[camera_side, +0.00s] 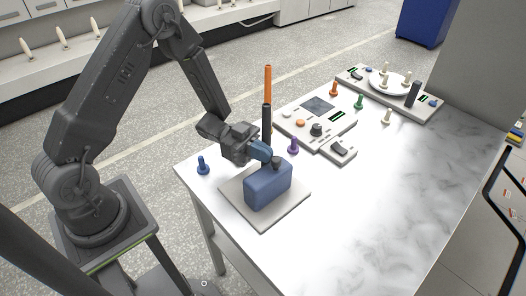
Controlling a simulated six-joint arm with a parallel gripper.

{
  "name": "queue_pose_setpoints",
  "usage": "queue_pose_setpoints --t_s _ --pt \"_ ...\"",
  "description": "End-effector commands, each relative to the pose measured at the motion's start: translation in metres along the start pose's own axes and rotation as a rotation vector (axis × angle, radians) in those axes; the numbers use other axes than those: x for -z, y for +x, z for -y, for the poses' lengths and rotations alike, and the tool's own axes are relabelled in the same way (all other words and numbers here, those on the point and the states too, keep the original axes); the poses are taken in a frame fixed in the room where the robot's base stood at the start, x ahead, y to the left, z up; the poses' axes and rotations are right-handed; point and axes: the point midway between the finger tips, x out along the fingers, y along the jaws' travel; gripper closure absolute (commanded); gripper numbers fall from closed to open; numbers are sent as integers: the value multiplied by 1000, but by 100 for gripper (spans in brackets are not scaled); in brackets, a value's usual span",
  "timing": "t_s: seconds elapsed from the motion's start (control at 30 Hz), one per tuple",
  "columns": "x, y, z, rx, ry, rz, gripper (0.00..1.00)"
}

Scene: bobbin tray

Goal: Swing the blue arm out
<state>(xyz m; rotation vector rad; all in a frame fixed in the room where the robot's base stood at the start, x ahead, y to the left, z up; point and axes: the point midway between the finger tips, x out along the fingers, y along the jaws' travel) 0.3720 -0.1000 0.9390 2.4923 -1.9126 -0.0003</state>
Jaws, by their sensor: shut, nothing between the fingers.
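A blue block (268,188) stands on a pale square base plate (240,206) near the table's left corner. A dark round knob (277,161) sits on its top. A short blue piece (261,150) shows above the block's back left, close to the knob; it looks like the blue arm, but I cannot tell how it joins the block. My gripper (253,149) is shut, with nothing held, right at this blue piece. The fingertips are too small and overlapped to show whether they touch it.
A tall orange and black post (267,90) rises just behind my gripper. A blue bobbin (202,165) and a purple bobbin (293,145) stand either side. Control panels (314,120) and a tray with bobbins (388,90) lie farther back. The table's right front is clear.

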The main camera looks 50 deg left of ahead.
Motion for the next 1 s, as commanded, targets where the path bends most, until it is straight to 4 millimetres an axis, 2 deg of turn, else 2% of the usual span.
queue_pose_setpoints --t_s 0.2,0.57,0.77,1.0 --pt "0 9 3 -1 1 -1 100" --pt "0 2 4 3 0 0 100" --pt "0 -32 9 6 2 -1 100" --pt "0 -86 15 6 1 0 100"
